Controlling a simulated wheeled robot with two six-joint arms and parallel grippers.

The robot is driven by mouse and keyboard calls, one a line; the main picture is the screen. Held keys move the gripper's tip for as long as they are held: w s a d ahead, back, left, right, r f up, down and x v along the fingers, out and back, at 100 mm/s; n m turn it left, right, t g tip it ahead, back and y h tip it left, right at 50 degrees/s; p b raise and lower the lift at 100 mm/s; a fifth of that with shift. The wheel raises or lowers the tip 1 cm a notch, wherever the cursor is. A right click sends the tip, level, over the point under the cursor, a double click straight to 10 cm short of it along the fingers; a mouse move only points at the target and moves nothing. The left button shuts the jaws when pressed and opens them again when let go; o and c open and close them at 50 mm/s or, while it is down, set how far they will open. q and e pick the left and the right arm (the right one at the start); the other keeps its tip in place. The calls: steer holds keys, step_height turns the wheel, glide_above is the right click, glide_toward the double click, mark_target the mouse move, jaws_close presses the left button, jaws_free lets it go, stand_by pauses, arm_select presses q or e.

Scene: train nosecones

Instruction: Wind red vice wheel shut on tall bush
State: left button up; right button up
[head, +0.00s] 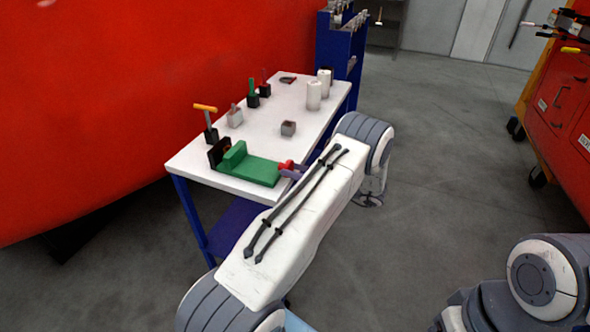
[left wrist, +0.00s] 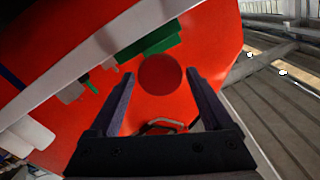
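The green vice (head: 250,170) sits on the near end of the white table, with a dark jaw (head: 217,153) at its left end. Its red wheel (head: 285,165) faces my left gripper (head: 291,172), which is partly hidden behind my own arm. In the left wrist view the round red wheel (left wrist: 160,75) shows between the two spread fingers of the left gripper (left wrist: 159,74), with gaps on both sides. The green vice body (left wrist: 150,42) is beyond it. I cannot make out a bush between the jaws. My right gripper is out of view.
The white table (head: 190,165) also holds white cylinders (head: 314,96), a small grey block (head: 288,128) and an orange-handled tool in a black block (head: 211,134). A large red body (head: 100,90) stands behind it.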

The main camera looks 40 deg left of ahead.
arm_select(q)
steer(key=shift+o, duration=0.2)
steer(key=shift+r, duration=0.1)
steer(key=b+v, duration=0.1)
steer(key=v, duration=0.9)
steer(key=shift+d+b, duration=0.2)
steer(key=shift+b, duration=0.2)
